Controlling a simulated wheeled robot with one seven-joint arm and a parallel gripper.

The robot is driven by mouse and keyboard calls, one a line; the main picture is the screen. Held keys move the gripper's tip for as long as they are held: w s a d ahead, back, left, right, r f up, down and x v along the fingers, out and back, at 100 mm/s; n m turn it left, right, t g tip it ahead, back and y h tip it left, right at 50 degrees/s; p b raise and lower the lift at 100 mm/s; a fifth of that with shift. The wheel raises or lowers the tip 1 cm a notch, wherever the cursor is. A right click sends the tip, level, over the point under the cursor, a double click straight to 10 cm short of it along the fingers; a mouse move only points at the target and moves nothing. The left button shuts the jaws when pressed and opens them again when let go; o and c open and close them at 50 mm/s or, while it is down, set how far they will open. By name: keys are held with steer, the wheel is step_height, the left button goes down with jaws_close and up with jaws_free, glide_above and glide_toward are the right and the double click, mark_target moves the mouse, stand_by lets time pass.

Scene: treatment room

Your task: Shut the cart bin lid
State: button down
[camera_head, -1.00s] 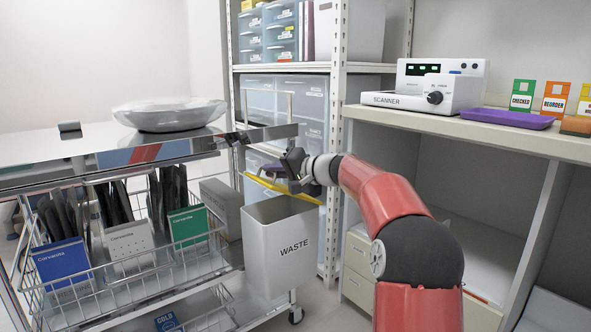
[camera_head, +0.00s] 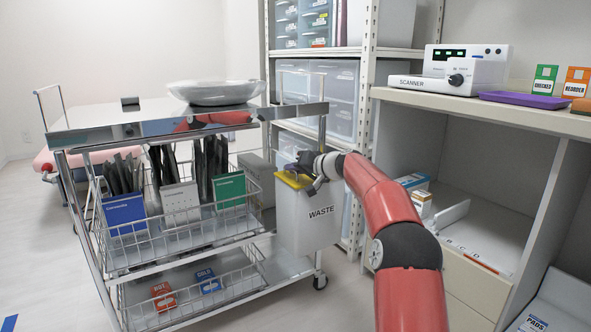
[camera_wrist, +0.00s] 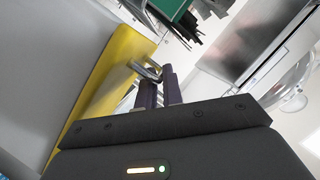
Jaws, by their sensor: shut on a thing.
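The white bin (camera_head: 306,222) marked WASTE hangs at the right end of the metal cart (camera_head: 262,258). Its yellow lid (camera_head: 290,180) lies over the bin's mouth, low and near the rim; my gripper partly hides it, and I cannot tell whether it is fully flush. My gripper (camera_head: 303,172) is at the lid's edge. In the wrist view, the yellow lid (camera_wrist: 112,85) carries a small metal loop handle (camera_wrist: 143,71). My gripper's dark fingers (camera_wrist: 160,88) are closed together on this handle.
A clear bowl-like tray (camera_head: 215,93) stands on the cart top. Wire baskets with folders (camera_head: 180,200) fill the cart's shelf. A shelf rack (camera_head: 368,120) stands behind the bin. The counter with the scanner (camera_head: 452,72) is at the right.

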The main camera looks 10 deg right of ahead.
steer(key=shift+a+f, duration=0.1)
steer(key=shift+f, duration=0.15)
steer(key=c, duration=1.5)
jaws_free()
steer(key=shift+c, duration=0.2)
steer(key=shift+r, duration=0.1)
steer(key=shift+s+d, duration=0.25)
steer(key=shift+d, duration=0.05)
steer(key=b+v, duration=0.1)
steer(key=v, duration=0.6)
steer(key=shift+r, duration=0.25)
steer(key=shift+s+a, duration=0.1)
